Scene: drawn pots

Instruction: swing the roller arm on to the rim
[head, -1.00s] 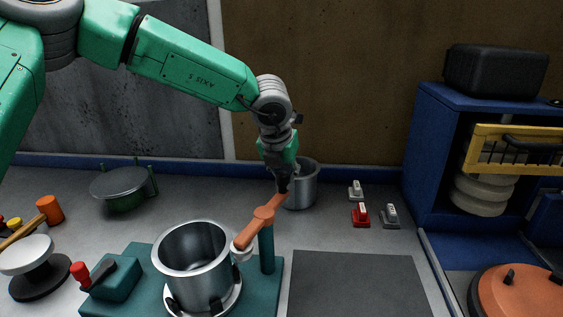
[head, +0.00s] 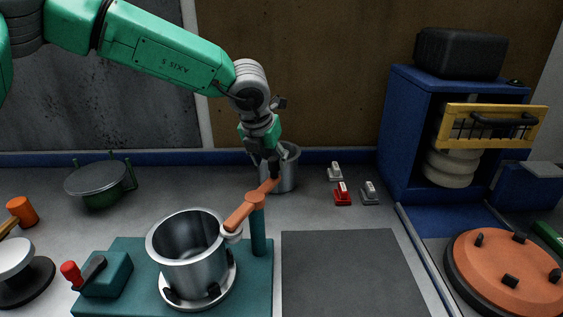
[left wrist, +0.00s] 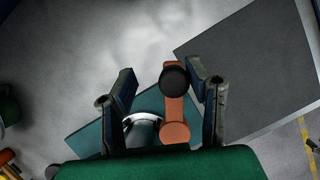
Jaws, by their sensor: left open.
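The orange roller arm (head: 241,213) sits across the top of a teal post (head: 258,232). Its near end carries a pale roller (head: 233,236) at the right side of the metal pot's rim (head: 161,224); I cannot tell whether they touch. The pot stands on a white round plate (head: 232,280) on a teal base (head: 258,300). My left gripper (head: 271,172) is at the arm's far end. In the left wrist view the gripper (left wrist: 162,76) is open, with the arm's black knob (left wrist: 174,78) between its fingers. My right gripper is not in view.
A second metal pot (head: 287,172) stands just behind my left gripper. A dark mat (head: 350,270) lies right of the base. A crank with a red knob (head: 71,273) is at left.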

